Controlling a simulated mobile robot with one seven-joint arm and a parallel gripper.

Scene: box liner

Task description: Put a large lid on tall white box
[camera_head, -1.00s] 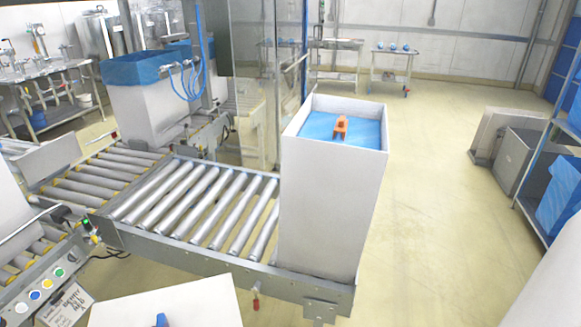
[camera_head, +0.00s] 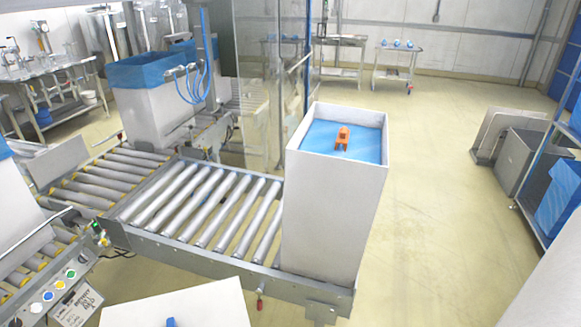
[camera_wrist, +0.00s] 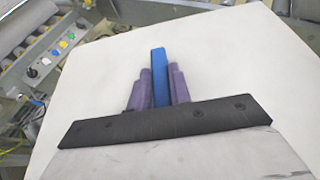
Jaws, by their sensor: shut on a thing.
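The tall white box (camera_head: 333,215) stands upright at the right end of the roller conveyor in the head view. Its top is open, with a blue surface (camera_head: 320,136) and an orange piece (camera_head: 342,138) visible inside the rim. The large lid (camera_head: 205,302) is a flat white panel at the bottom of the head view, in front of the conveyor and apart from the box. In the wrist view the lid (camera_wrist: 230,60) fills most of the picture, with an upright blue handle (camera_wrist: 158,72). My gripper's purple fingers (camera_wrist: 158,90) are shut on this handle from both sides.
The roller conveyor (camera_head: 205,205) lies left of the box. Another white box (camera_head: 150,115) with a blue liner stands at the back left. A button panel (camera_head: 58,290) is at the lower left. Clear floor (camera_head: 435,200) lies right of the box, before a grey bin (camera_head: 520,155).

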